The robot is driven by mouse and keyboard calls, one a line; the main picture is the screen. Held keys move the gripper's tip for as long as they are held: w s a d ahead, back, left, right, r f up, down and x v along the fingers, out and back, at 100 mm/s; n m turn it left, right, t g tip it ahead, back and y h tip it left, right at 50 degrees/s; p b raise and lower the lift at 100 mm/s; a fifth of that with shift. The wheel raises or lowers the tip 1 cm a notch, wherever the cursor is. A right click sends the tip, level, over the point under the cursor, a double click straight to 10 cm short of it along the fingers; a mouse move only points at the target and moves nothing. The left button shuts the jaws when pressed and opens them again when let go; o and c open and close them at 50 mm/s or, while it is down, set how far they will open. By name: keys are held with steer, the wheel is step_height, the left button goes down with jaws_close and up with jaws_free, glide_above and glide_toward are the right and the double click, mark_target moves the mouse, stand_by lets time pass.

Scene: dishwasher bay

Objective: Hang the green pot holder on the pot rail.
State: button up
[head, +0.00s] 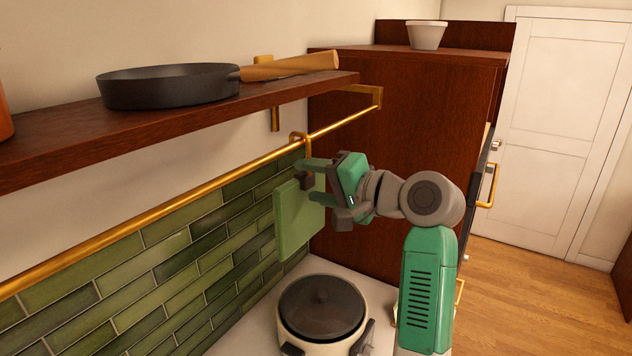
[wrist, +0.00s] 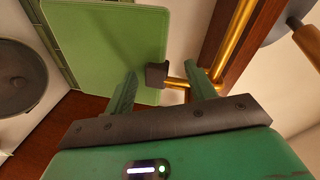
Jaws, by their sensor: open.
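The green pot holder (head: 297,222) is a flat square panel that hangs upright below the brass pot rail (head: 215,184). A brass hook (head: 306,146) at its top appears looped over the rail. My gripper (head: 314,181) is at the pot holder's upper part, with its jaws apart. In the wrist view the pot holder (wrist: 105,45) is at the upper left, with a dark block (wrist: 157,75) at its edge between my open fingers. Both fingers look clear of the block. The rail (wrist: 237,38) runs beyond the right finger.
A wooden shelf (head: 190,112) above the rail carries a black frying pan (head: 170,86). A lidded cooker (head: 322,310) stands on the counter below. A tall dark wood cabinet (head: 410,130) with a white bowl (head: 427,36) on top is behind my arm. Green tiles back the rail.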

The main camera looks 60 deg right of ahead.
steer(key=b+v, duration=0.1)
steer(key=v, duration=0.7)
steer(key=shift+b, duration=0.3)
